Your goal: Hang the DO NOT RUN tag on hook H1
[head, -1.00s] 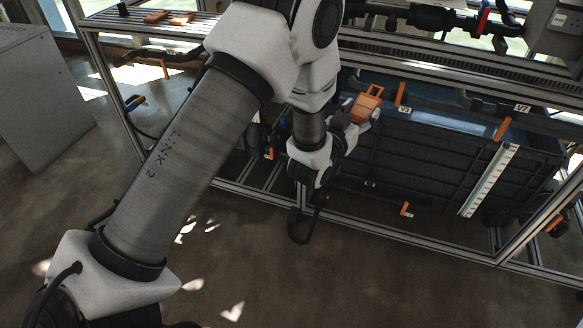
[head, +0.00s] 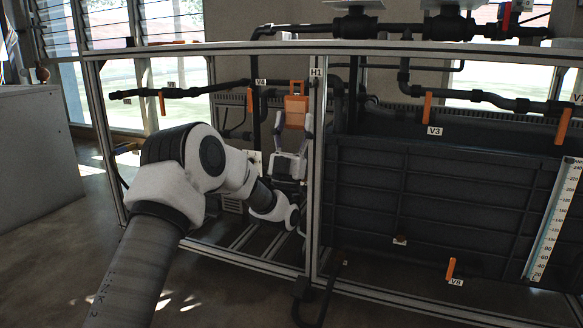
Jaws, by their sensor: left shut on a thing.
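An orange tag (head: 296,104) is upright in my left gripper (head: 294,127), just left of the frame post (head: 317,170). The gripper points up and its fingers are closed on the tag's lower part. No writing on the tag can be read. The H1 label (head: 316,72) is at the top of the post, slightly above and right of the tag. I cannot make out the hook itself clearly. Whether the tag touches the post or stands apart from it cannot be told. My right gripper is not in view.
A dark tank (head: 420,200) with a white level scale (head: 555,220) stands right of the post. Dark pipes with orange valve handles (head: 427,107) run along the frame. A grey cabinet (head: 38,150) is at the left. The floor at front left is clear.

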